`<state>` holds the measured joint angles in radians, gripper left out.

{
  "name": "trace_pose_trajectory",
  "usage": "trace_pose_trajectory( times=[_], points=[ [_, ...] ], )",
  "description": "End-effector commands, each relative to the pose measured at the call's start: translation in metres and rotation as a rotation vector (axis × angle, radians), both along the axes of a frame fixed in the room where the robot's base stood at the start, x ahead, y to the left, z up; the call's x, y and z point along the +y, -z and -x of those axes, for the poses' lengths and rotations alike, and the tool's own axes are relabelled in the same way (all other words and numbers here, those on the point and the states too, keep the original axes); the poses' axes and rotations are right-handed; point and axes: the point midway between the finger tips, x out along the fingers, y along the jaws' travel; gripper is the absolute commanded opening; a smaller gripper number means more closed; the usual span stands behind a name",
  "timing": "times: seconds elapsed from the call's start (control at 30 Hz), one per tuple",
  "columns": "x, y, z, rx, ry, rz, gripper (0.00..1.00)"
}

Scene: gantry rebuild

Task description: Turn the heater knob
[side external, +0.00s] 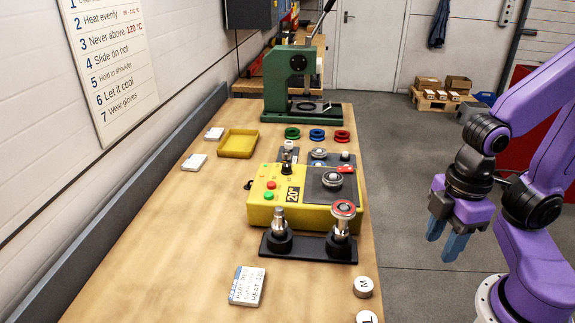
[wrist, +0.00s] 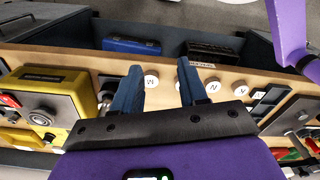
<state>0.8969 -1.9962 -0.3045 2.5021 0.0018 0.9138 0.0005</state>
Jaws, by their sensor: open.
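The yellow heater (side external: 318,213) stands on the bench in the side view, with several coloured buttons and a "20°" label on its left part. A black knob-like part (side external: 287,168) shows at the far side of its panel; its setting is too small to tell. A metal ring lies on the heater's dark plate (side external: 318,188). My gripper (side external: 446,237) is open and empty, off the right side of the bench and well apart from the heater. In the wrist view my open fingers (wrist: 160,68) have nothing between them, and a yellow box (wrist: 67,92) is at the left.
A black stand (side external: 308,246) with two posts is in front of the heater. A green press (side external: 292,78) and coloured rings (side external: 316,135) are beyond it. White lettered discs (side external: 363,287) line the bench's right edge. The left bench surface is mostly clear.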

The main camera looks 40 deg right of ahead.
Motion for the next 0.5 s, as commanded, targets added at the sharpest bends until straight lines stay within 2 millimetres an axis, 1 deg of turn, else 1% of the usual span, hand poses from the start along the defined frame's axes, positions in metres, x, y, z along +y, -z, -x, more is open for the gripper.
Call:
trace_pose_trajectory(
  times=[0.13,0.17,0.2,0.27,0.37,0.47,0.5],
  points=[
    [0.0,0.0,0.0,0.0,0.0,0.0,0.43],
    [0.0,0.0,0.0,0.0,0.0,0.0,0.52],
    [0.0,0.0,-0.001,0.0,0.0,0.0,0.54],
    [0.003,-0.002,-0.004,0.003,0.001,-0.001,0.54],
    [0.013,-0.009,-0.017,0.011,0.001,-0.008,0.54],
    [0.028,-0.02,-0.042,0.024,-0.008,-0.018,0.54],
    [0.034,-0.025,-0.054,0.032,-0.011,-0.024,0.54]
  ],
)
